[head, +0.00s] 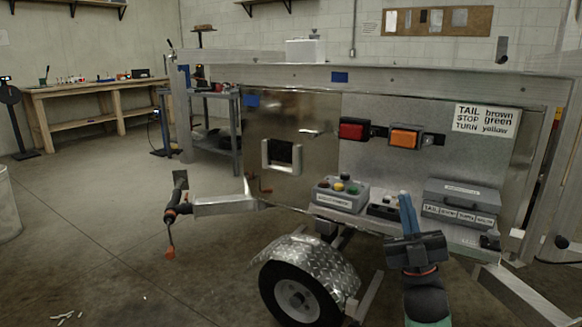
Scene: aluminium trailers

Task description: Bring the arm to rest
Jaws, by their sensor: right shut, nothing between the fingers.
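My right gripper (405,197) comes up from the bottom right in the head view. Its two blue fingers are together, with nothing between them. It is in front of the trailer's lower ledge, between a small dark device (383,207) and a grey case (461,203), and overlaps them in the picture. I cannot tell whether it touches anything. The aluminium trailer (400,165) stands side-on with its wheel (297,295) below. My left gripper is not in view.
A button box (339,194) with coloured buttons sits on the ledge. A red lamp (353,129) and an orange lamp (405,138) are on the panel, near a label sign (486,120). A jack (175,208) juts out at left. Open floor lies left, before a wooden workbench (95,88).

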